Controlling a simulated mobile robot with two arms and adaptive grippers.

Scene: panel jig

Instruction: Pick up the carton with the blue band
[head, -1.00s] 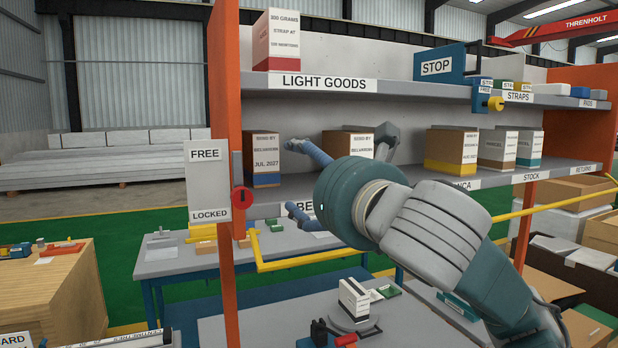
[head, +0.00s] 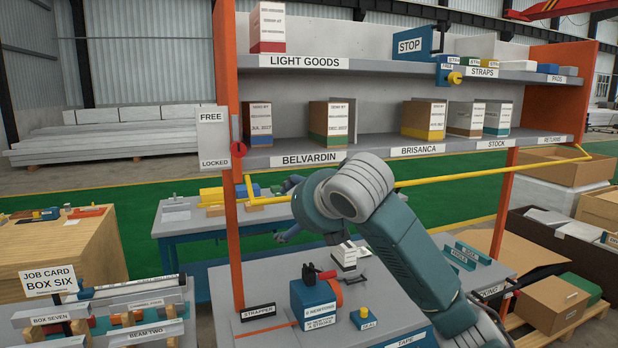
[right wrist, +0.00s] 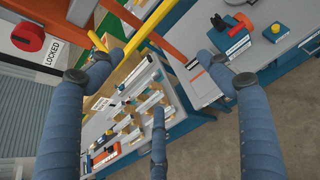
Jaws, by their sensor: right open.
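The carton with the blue band (head: 258,125) stands upright at the left end of the middle shelf (head: 380,147) in the head view. It is brown with a white printed face and a blue stripe near its base. My right gripper (head: 285,210) is below that shelf's front edge, lower than the carton and a little to its right, not touching it. My own wrist partly hides its fingers. In the right wrist view my right gripper (right wrist: 155,75) has its blue fingers spread wide with nothing between them. The carton is not visible there. My left gripper is not in view.
A green-banded carton (head: 331,125) stands to the right, with a yellow-banded one (head: 423,120) and others beyond. A yellow rail (head: 440,180) runs before the shelf. An orange post (head: 227,200) and a red knob (head: 238,149) are at the left. A strapper (head: 316,303) sits below.

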